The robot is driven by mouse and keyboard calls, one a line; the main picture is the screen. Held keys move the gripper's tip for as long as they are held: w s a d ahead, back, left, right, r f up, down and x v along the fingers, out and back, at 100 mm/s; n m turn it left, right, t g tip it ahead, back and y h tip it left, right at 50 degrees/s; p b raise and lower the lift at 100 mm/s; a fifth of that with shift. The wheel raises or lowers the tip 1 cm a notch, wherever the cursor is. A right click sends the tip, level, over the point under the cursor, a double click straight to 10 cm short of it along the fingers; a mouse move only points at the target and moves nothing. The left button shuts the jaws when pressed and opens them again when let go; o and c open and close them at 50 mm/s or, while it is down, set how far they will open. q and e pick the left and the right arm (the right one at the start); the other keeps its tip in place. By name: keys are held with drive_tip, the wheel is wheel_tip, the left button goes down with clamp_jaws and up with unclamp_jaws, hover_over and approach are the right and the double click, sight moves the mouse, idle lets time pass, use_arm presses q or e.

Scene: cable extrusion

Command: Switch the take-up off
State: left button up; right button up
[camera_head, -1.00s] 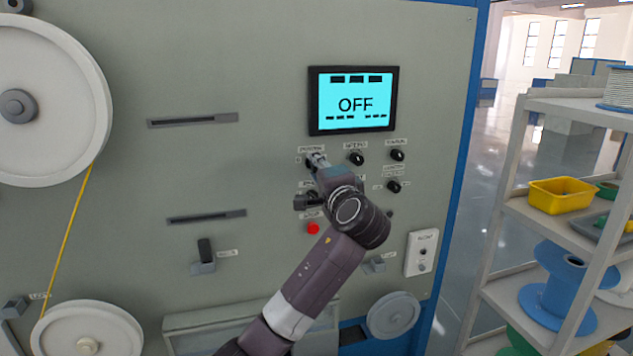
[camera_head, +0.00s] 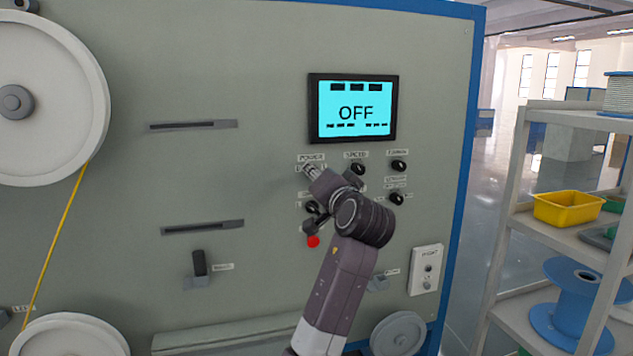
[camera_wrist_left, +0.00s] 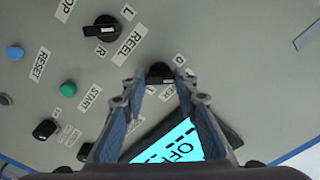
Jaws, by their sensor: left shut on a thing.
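The take-up panel (camera_head: 270,110) fills most of the head view. Its cyan screen (camera_head: 355,109) reads OFF. My left gripper (camera_head: 310,170) reaches up to the panel just below the POWER label (camera_head: 311,158). In the left wrist view, my left gripper (camera_wrist_left: 162,85) has its two blue-padded fingers on either side of a small black knob (camera_wrist_left: 160,71), and it is shut on this knob. The fingers hide much of the knob, and its exact pointer angle cannot be told. The screen (camera_wrist_left: 168,145) also shows between the fingers. My right gripper is not in view.
Nearby are the speed knob (camera_head: 357,168), other black knobs and a red button (camera_head: 313,241). The reel selector (camera_wrist_left: 101,31) and green start button (camera_wrist_left: 68,89) show in the wrist view. A shelf with a yellow bin (camera_head: 567,208) and blue spool (camera_head: 572,305) stands right.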

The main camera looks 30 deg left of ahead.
use_arm(q)
drive_tip(key=shift+f, duration=0.2)
drive_tip(key=o, duration=1.2)
drive_tip(key=shift+r, duration=0.15)
drive_tip(key=shift+c, duration=0.2)
drive_tip(key=v, duration=1.2)
